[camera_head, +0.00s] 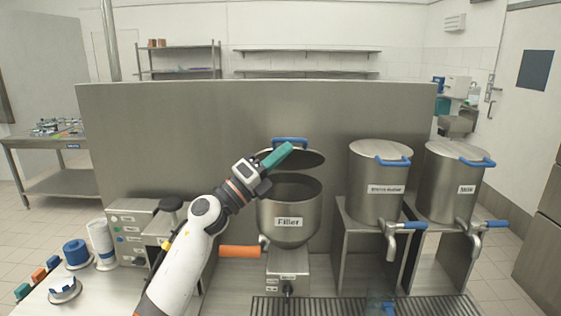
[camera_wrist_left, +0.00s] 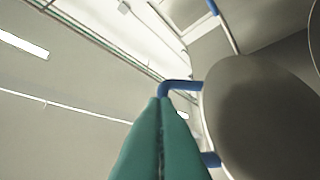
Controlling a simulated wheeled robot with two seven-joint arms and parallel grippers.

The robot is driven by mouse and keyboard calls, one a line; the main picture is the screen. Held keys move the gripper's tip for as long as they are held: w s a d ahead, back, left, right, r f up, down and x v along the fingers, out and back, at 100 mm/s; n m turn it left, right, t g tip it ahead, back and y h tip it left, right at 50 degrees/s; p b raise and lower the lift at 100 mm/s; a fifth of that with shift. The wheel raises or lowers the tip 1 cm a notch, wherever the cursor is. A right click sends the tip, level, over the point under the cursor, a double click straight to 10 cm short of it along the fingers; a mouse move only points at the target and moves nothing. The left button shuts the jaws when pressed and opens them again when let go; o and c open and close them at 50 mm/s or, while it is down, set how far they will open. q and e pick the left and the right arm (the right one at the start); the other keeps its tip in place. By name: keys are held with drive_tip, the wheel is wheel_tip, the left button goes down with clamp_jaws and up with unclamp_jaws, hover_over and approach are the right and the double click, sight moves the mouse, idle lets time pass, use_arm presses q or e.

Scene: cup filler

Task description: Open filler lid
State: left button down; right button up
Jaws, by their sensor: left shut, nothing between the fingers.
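The filler (camera_head: 287,222) is a steel pot labelled "Filler" in the middle of the head view. Its round lid (camera_head: 308,160) is tilted up, with a dark gap between it and the pot's open mouth. The lid has a blue handle (camera_head: 290,141). In the wrist view the lid (camera_wrist_left: 262,115) fills the right side, with its blue handle (camera_wrist_left: 182,85) beside the fingers. My left gripper (camera_head: 288,149) has green fingers, shut and empty, at the lid's left edge close to the handle. The green fingers (camera_wrist_left: 160,105) are pressed together in the wrist view. I cannot tell whether they touch the handle. My right gripper is not in view.
Two lidded steel pots (camera_head: 378,185) (camera_head: 452,185) with blue handles and taps stand to the right. An orange handle (camera_head: 240,252) sticks out left below the filler. A steel partition (camera_head: 200,120) stands behind. Blue and white items (camera_head: 76,253) sit at lower left.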

use_arm(q)
drive_tip(key=w+r+n+y+p, duration=0.2)
drive_tip(key=w+r+p, duration=0.3)
drive_tip(key=w+r, duration=0.4)
drive_tip(key=w+n, duration=0.1)
drive_tip(key=w, duration=0.1)
drive_tip(key=shift+w+r+y, duration=0.2)
drive_tip(key=shift+w+y, duration=0.1)
drive_tip(key=shift+f, duration=0.1)
